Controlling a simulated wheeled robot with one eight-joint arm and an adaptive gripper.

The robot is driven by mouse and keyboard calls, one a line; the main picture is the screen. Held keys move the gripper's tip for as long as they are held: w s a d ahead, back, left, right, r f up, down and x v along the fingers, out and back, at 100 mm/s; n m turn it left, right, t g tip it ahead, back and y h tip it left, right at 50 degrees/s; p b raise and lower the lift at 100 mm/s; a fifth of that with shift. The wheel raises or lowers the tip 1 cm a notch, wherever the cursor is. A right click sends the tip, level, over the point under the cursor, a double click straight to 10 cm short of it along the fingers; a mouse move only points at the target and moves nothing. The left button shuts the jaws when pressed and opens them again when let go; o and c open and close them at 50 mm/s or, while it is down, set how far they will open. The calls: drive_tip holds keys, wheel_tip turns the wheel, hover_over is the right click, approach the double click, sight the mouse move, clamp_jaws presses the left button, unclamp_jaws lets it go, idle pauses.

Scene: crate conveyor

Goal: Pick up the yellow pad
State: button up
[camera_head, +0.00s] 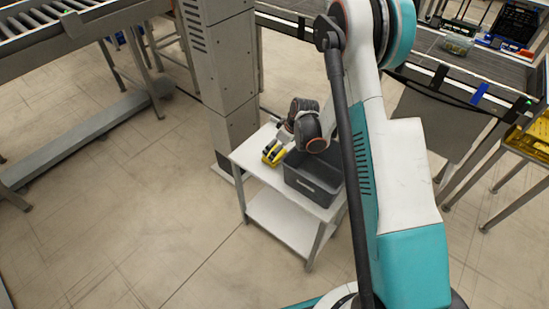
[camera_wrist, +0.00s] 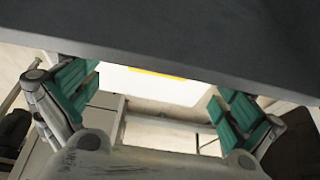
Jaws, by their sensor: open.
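A small yellow object, which looks like the yellow pad (camera_head: 272,154), lies on the left part of a small white table (camera_head: 251,160). Dark parts show by it, and I cannot tell what they are. In the wrist view, a thin yellow strip (camera_wrist: 158,73) shows on the white surface, mostly hidden by a dark grey edge. My gripper (camera_wrist: 156,98) is open and empty, with its green-padded fingers wide apart. In the head view, my gripper (camera_head: 284,138) is small and partly hidden, just above and beside the yellow object.
A dark grey crate (camera_head: 310,186) stands on the table, right of the yellow object and close to my wrist. Its dark side (camera_wrist: 170,35) appears to fill the top of the wrist view. A grey column (camera_head: 225,80) stands behind the table. Conveyors (camera_head: 40,35) run at the back.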

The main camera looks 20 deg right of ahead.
sight(277, 161)
drive_tip(key=shift+b+x, duration=1.45)
drive_tip(key=shift+x, duration=1.35)
drive_tip(key=shift+s, duration=0.2)
drive_tip(key=c, duration=1.1)
